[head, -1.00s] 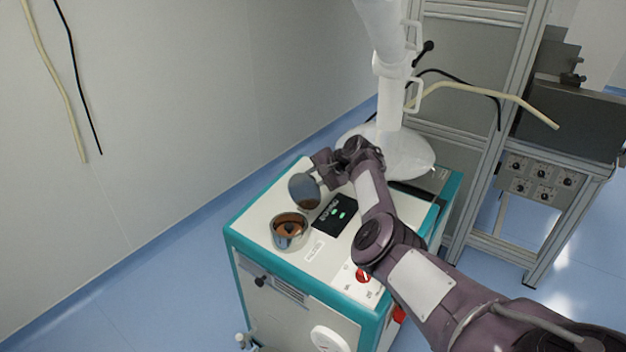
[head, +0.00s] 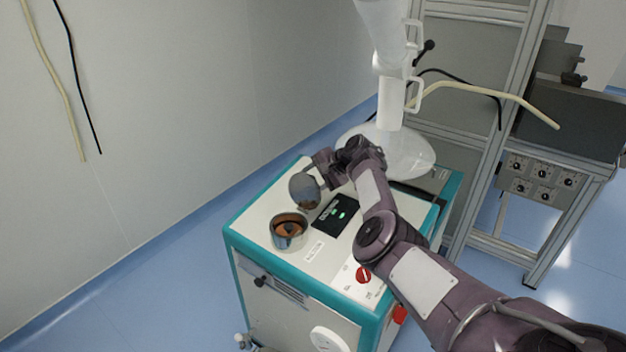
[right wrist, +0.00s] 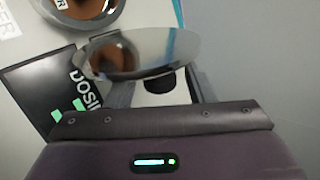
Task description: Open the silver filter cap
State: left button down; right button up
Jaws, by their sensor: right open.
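The silver filter cap (head: 304,191) is raised on edge, swung up and apart from the round metal filter bowl (head: 289,239), whose brown inside shows. In the right wrist view the cap (right wrist: 150,50) is a shiny disc seen near edge-on, with the bowl (right wrist: 92,8) beyond it. My right gripper (head: 322,179) is on the far side of the cap, close to its back. Its fingers (right wrist: 160,90) are apart, with the cap in front of them; I cannot tell whether they touch it. My left gripper is not in view.
The cap and bowl belong to a white and teal cabinet (head: 262,216). A black display panel (head: 336,215) and a red switch (head: 363,274) are on its top. A white column (head: 391,113) stands behind my right arm. A wall is at left.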

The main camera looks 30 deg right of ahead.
jog(key=shift+s+d+r, duration=0.15)
jog(key=shift+s+r, duration=0.05)
jog(key=shift+r, duration=0.15)
jog(key=v, duration=0.6)
jog(key=shift+s+d+r, duration=0.2)
jog(key=shift+s, duration=0.05)
